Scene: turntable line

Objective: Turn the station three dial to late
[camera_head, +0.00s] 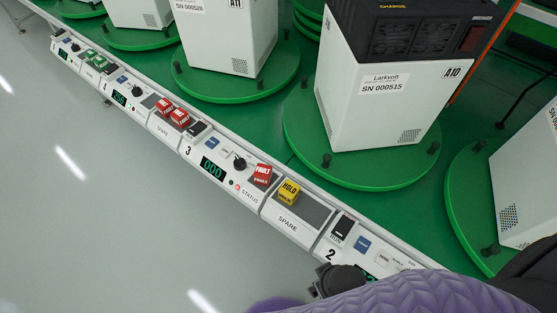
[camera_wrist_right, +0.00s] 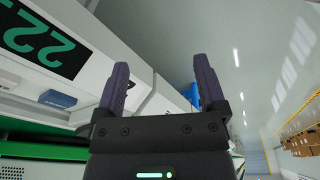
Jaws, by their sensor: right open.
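The station three panel (camera_head: 225,178) is on the white rail in the head view, marked 3, with a display (camera_head: 212,168) reading 000. Its black dial (camera_head: 239,162) sits right of the display; its pointer is too small to read. My right arm enters the head view at the lower right over the station 2 panel, well right of the dial. In the right wrist view my right gripper (camera_wrist_right: 160,80) is open and empty, its two dark fingers apart beside a white panel. The station three dial is not recognisable there. My left gripper is not in view.
A red FAULT block (camera_head: 263,174) and a yellow HOLD block (camera_head: 289,192) stand right of the dial. Green turntables (camera_head: 300,150) carrying white units lie behind the rail. Open grey floor (camera_head: 110,220) lies in front. A display with green digits (camera_wrist_right: 40,40) is near my right gripper.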

